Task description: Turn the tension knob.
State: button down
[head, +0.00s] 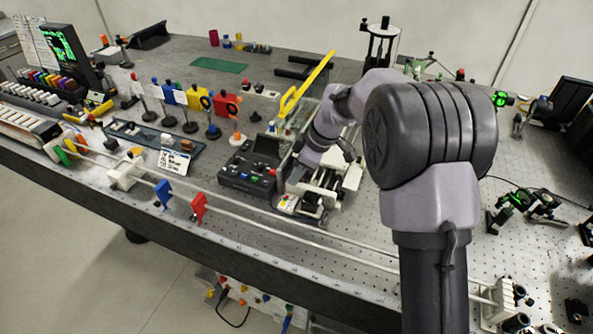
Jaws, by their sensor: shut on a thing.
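My arm reaches down from the right in the head view to a grey and white bench device (317,200) in the middle of the table. My gripper (303,166) is at the far upper part of this device, small and partly hidden by my own wrist. It is shut on a small part there. I cannot make out the tension knob itself; it is hidden or too small to tell. How far it is turned does not show.
A dark control box (247,178) stands close left of the device. A yellow bar (312,78) rises behind my wrist. Long rails with a blue holder (163,194) and red holder (199,206) run along the front. Several optics stand left; a green mat (219,65) lies behind.

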jog(key=n+p, duration=0.2)
jog(key=n+g+p, duration=0.1)
jog(key=n, duration=0.1)
jog(key=shift+w+r+g+p, duration=0.2)
jog(key=shift+g+p, duration=0.1)
jog(key=shift+p, duration=0.1)
jog(key=shift+w+f+n+g+p, duration=0.15)
jog(key=shift+n+g+p, duration=0.25)
jog(key=shift+n+p, duration=0.8)
jog(key=c, duration=1.6)
grip_release()
jog(key=p+v, duration=0.5)
jog(key=v, duration=1.2)
jog(key=shift+w, duration=0.1)
